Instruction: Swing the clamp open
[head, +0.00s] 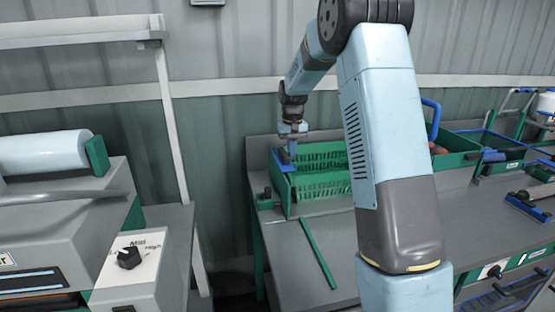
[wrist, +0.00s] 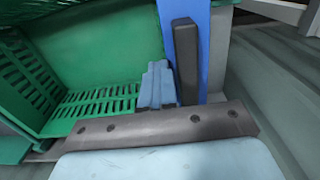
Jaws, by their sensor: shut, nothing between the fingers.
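A green slatted crate (head: 325,186) stands at the left end of the grey bench, apparently empty. A blue bar (head: 279,160) at its left end looks like the clamp. In the wrist view this blue bar (wrist: 218,50) carries an upright dark grey block (wrist: 186,62). My gripper (head: 292,149) points down at the crate's left end. In the wrist view its light blue fingers (wrist: 157,86) are together, with nothing between them, close beside the dark block. I cannot tell whether they touch it. The crate's slatted floor (wrist: 98,106) shows to the left of the fingers.
A green strip (head: 318,253) lies on the bench in front of the crate. A small green fitting (head: 265,200) sits at the bench's left edge. More green crates (head: 500,150) stand to the right. A machine with a dial (head: 129,257) is at left, across a gap.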

